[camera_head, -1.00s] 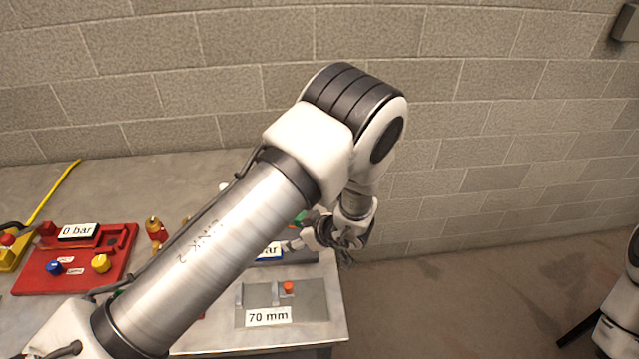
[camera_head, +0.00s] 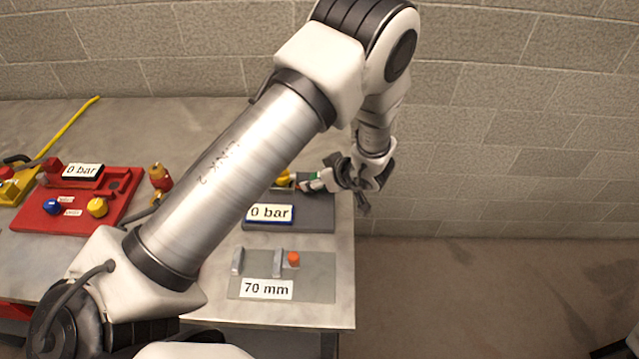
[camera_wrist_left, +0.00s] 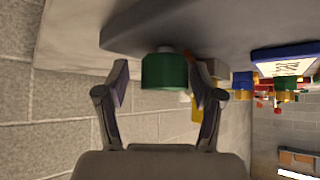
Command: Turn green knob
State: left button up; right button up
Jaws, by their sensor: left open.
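The green knob (camera_wrist_left: 165,72) is a short cylinder on the side of a grey panel in the left wrist view. My left gripper (camera_wrist_left: 160,84) is open, with one finger on each side of the knob. Gaps show between knob and fingers, and the grip is empty. In the head view my left gripper (camera_head: 312,181) is at the right end of the table, beside the grey panel (camera_head: 310,222) with a blue-framed "0 bar" display (camera_head: 270,213). Only a small green patch shows there among the fingers.
A grey plate with a "70 mm" label (camera_head: 266,289) and an orange button (camera_head: 293,259) lies in front. A red panel (camera_head: 88,216) with blue and yellow knobs is at left. A block wall (camera_head: 520,130) stands behind. Right of the table is open floor.

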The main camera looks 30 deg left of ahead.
pick_arm(q)
jog(key=shift+s+r, duration=0.4)
jog(key=shift+s, duration=0.05)
jog(key=shift+c, duration=0.9)
jog(key=c, duration=0.6)
jog(key=shift+w+d, duration=0.15)
jog(key=shift+w, duration=0.05)
jog(key=c, duration=0.4)
jog(key=shift+o, duration=0.2)
pick_arm(e)
jog(key=shift+s+r, duration=0.15)
jog(key=shift+s, duration=0.1)
pick_arm(q)
jog(key=shift+f, duration=0.25)
pick_arm(e)
jog(key=shift+f, duration=0.2)
